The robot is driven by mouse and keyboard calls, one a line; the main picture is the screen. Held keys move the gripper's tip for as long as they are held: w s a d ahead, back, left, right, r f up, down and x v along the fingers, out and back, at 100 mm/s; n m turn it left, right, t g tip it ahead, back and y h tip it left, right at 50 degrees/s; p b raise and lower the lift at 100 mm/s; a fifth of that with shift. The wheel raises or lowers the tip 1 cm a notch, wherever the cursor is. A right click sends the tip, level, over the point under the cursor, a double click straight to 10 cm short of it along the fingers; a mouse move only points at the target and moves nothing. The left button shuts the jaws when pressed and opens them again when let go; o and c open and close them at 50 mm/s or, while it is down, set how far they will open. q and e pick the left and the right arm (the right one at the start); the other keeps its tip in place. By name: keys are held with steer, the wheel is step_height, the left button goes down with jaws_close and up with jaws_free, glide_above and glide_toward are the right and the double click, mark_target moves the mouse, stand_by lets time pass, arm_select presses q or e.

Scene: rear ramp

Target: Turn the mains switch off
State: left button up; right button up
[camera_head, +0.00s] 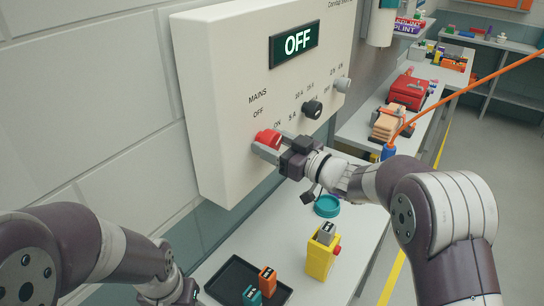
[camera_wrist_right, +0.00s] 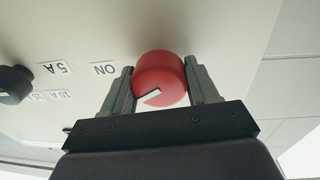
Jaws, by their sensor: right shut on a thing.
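The red mains switch knob (camera_head: 268,138) is on the front of the white control box (camera_head: 222,120), below the labels MAINS, OFF and ON. The box's display (camera_head: 294,43) reads OFF. My right gripper (camera_head: 267,146) is shut on the knob. In the right wrist view its two fingers (camera_wrist_right: 160,88) flank the red knob (camera_wrist_right: 160,72), and a white mark shows on the knob's face. The ON label shows beside one finger; the OFF label is not visible there. My left gripper (camera_head: 185,293) is low at the left, partly cut off, its jaws unclear.
A dark knob (camera_head: 312,109) and a grey knob (camera_head: 342,85) are farther right on the box. An orange cable (camera_head: 470,85) crosses at right.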

steer(key=n+b, duration=0.5)
steer(key=b, duration=0.1)
steer(key=n+y+b, duration=0.1)
steer(key=n+b, duration=0.2)
steer(key=shift+f+n+g, duration=0.3)
steer(key=shift+f, duration=0.05)
steer(key=shift+r+n+b, duration=0.1)
steer(key=shift+n+b, duration=1.05)
steer(key=shift+n, duration=0.05)
steer(key=shift+r+n+b, duration=0.15)
steer(key=shift+n+b, duration=0.55)
steer(key=shift+n, duration=0.2)
steer(key=shift+r, duration=0.1)
steer(key=o, duration=1)
steer(key=shift+w, duration=0.1)
steer(key=b+v, duration=0.2)
steer(key=v, duration=1.1)
steer(key=shift+w+b, duration=0.15)
steer(key=shift+b, duration=0.15)
